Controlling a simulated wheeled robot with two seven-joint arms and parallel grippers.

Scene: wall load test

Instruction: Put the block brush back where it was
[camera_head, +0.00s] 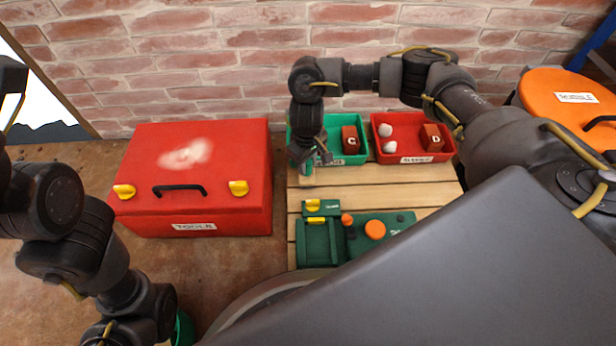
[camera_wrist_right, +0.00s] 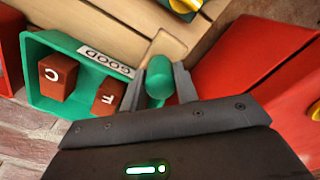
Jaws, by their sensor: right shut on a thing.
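My right gripper (camera_head: 310,158) is shut on the block brush, in front of the green tray. In the right wrist view the brush (camera_wrist_right: 160,82) shows a rounded green part between the fingers (camera_wrist_right: 164,76), with a tan part beyond it over the wooden slats. A little of its green shows below the gripper in the head view (camera_head: 307,169). I cannot tell whether the brush touches the slats. My left arm shows at the left, but its gripper is not in view.
The green tray (camera_wrist_right: 47,98), labelled GOOD, holds red blocks C and F. A red tray (camera_head: 414,159) beside it holds block D and white lumps. A red toolbox (camera_head: 200,148) stands left. A green station (camera_head: 320,242) lies in front. Bare slats (camera_head: 400,190) lie between.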

